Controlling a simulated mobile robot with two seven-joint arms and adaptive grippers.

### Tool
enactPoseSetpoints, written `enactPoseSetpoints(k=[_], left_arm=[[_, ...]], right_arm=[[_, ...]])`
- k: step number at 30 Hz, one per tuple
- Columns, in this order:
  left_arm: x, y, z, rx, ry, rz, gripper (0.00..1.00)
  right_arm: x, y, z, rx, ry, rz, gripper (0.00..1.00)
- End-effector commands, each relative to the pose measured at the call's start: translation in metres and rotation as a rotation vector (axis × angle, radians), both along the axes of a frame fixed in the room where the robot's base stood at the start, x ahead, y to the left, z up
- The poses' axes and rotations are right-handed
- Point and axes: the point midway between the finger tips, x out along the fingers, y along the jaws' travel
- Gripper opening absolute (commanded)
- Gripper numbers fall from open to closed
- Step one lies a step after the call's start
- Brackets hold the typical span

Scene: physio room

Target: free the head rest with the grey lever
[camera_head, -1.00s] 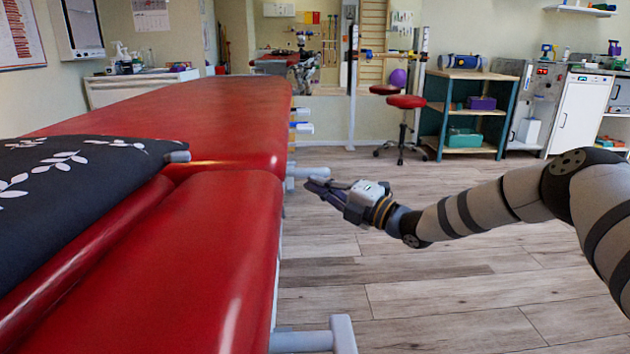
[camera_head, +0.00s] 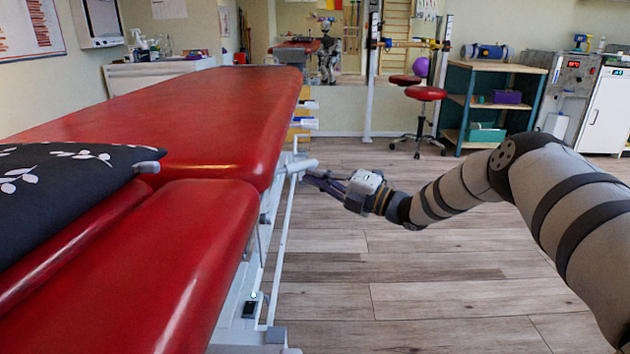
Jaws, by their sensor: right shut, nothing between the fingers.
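The red padded treatment table has a near section (camera_head: 170,255), which looks like the head rest, split by a seam from the long main section (camera_head: 190,115). The near section looks tilted down slightly. A light grey lever-like bar (camera_head: 300,165) sticks out from the table's right side, near the seam. My right gripper (camera_head: 318,180) is shut and empty, its dark fingers pointing left at the bar's outer end. Whether they touch it I cannot tell. My left gripper is not in view.
A dark leaf-patterned pillow (camera_head: 60,190) lies on the table's left. White frame bars (camera_head: 285,235) run under its right edge. The wooden floor (camera_head: 420,280) to the right is clear. A red stool (camera_head: 426,94) and a shelf (camera_head: 490,100) stand farther back.

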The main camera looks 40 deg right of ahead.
Motion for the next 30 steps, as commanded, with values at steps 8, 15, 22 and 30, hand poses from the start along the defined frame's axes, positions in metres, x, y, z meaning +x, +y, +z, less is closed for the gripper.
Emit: enactPoseSetpoints(k=[8, 15, 22, 30], left_arm=[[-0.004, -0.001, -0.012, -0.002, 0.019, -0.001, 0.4], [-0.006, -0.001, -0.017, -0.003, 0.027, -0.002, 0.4], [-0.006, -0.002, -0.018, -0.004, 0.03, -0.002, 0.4], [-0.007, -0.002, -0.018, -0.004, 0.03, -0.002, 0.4]], right_arm=[[0.02, -0.009, -0.004, -0.003, 0.001, 0.002, 0.0], [0.029, -0.013, -0.002, -0.002, 0.002, 0.001, 0.0], [0.033, -0.014, -0.001, 0.001, 0.0, 0.0, 0.0], [0.033, -0.014, 0.0, 0.001, 0.0, 0.0, 0.0]])
